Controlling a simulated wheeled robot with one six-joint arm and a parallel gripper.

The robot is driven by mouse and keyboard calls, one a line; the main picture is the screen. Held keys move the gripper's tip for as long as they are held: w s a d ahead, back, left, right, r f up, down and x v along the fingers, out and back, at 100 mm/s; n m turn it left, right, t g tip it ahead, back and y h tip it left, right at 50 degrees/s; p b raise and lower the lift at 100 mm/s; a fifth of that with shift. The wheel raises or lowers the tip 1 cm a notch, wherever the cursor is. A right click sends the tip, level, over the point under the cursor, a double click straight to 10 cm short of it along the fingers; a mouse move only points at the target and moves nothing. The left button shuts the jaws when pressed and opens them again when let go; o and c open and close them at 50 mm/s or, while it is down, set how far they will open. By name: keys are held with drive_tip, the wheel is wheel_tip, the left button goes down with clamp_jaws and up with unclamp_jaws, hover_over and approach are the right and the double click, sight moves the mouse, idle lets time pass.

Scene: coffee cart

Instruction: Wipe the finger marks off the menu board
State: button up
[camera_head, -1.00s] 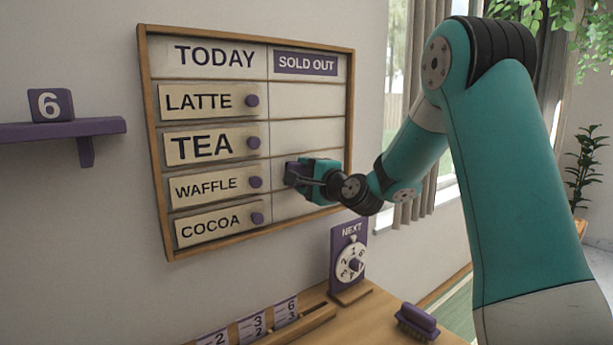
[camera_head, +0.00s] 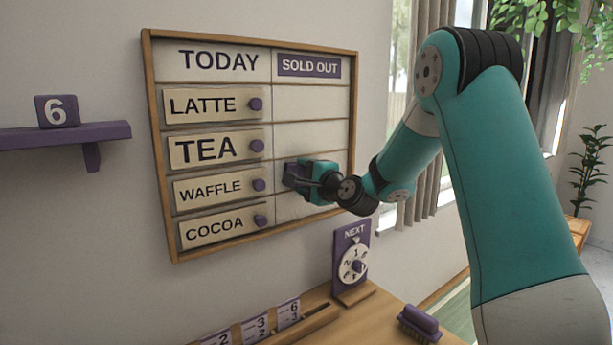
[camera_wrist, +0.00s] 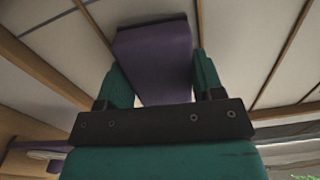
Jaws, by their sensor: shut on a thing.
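The menu board (camera_head: 312,105) hangs on the wall in a wooden frame. Its left column holds the LATTE, TEA, WAFFLE and COCOA plates with purple knobs; its right column, under SOLD OUT, has bare cream rows. My gripper (camera_head: 297,176) is at the left part of the right column, level with the WAFFLE plate (camera_head: 210,188). It is shut on a purple block-like wiper (camera_wrist: 155,62), whose far edge is at the board face; I cannot tell whether it touches. I make out no finger marks; the area behind the gripper is hidden.
Below the board, a wooden counter (camera_head: 375,318) bears a NEXT dial (camera_head: 352,262), a rack of number cards (camera_head: 262,325) and a purple brush (camera_head: 419,324). A curtain and window are at the right.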

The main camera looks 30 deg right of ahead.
drive_tip(key=shift+w, duration=0.15)
drive_tip(key=shift+d+b, duration=0.3)
drive_tip(key=shift+d, duration=0.2)
drive_tip(key=shift+d+b, duration=0.45)
drive_tip(key=shift+d, duration=1.05)
drive_tip(key=shift+w, duration=0.1)
drive_tip(key=shift+a+r, duration=0.1)
drive_tip(key=shift+a, duration=0.2)
drive_tip(key=shift+a+p, duration=0.75)
drive_tip(key=shift+a, duration=1.1)
drive_tip(key=shift+c, duration=0.2)
